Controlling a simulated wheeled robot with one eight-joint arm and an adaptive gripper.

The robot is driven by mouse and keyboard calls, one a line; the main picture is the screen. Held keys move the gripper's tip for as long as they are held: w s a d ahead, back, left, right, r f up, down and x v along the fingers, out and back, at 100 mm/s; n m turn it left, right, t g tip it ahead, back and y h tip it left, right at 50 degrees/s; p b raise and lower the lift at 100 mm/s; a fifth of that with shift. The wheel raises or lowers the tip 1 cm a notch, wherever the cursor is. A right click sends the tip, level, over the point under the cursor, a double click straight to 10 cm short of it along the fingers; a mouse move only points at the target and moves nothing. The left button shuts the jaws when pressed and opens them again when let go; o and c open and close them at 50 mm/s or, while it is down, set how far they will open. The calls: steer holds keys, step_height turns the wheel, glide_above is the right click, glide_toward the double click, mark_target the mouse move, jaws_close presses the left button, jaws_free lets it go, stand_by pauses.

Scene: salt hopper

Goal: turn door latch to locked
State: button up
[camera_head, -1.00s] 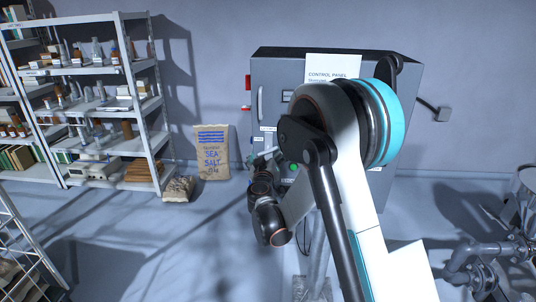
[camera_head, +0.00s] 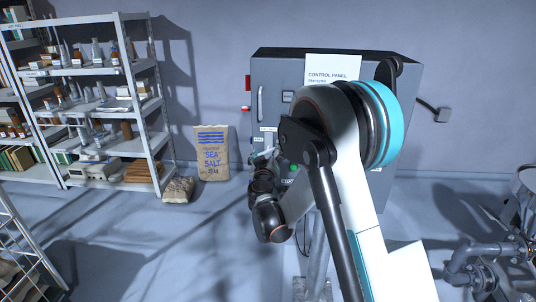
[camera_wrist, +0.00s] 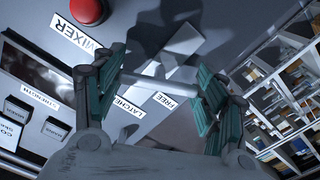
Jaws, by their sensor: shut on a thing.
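The door latch (camera_wrist: 160,79), a pale grey bar, lies between the two teal-padded fingers of my gripper (camera_wrist: 166,70) in the wrist view. The fingers are shut on it, one at each end of the bar. Below it, a white label reads LATCH (camera_wrist: 129,106), and a smaller label beside it reads FREE (camera_wrist: 166,101). In the head view my gripper (camera_head: 262,158) is at the left front of the grey control cabinet (camera_head: 276,68); my own arm hides much of the cabinet, and the latch is too small there to judge its angle.
In the wrist view a red button (camera_wrist: 89,10) and a MIXER label (camera_wrist: 76,34) are near the latch. A sea salt sack (camera_head: 212,153) stands left of the cabinet. Shelves (camera_head: 90,70) stand farther left; pipes (camera_head: 490,255) are at the lower right.

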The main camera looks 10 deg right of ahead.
steer(key=n+b, duration=0.1)
steer(key=n, duration=0.2)
steer(key=shift+b, duration=0.35)
steer(key=n+b, duration=0.1)
steer(key=n, duration=0.2)
steer(key=shift+n, duration=0.4)
steer(key=n+b, duration=0.2)
steer(key=n, duration=0.3)
steer(key=shift+r+n, duration=0.15)
steer(key=shift+n, duration=0.15)
steer(key=o, duration=1.1)
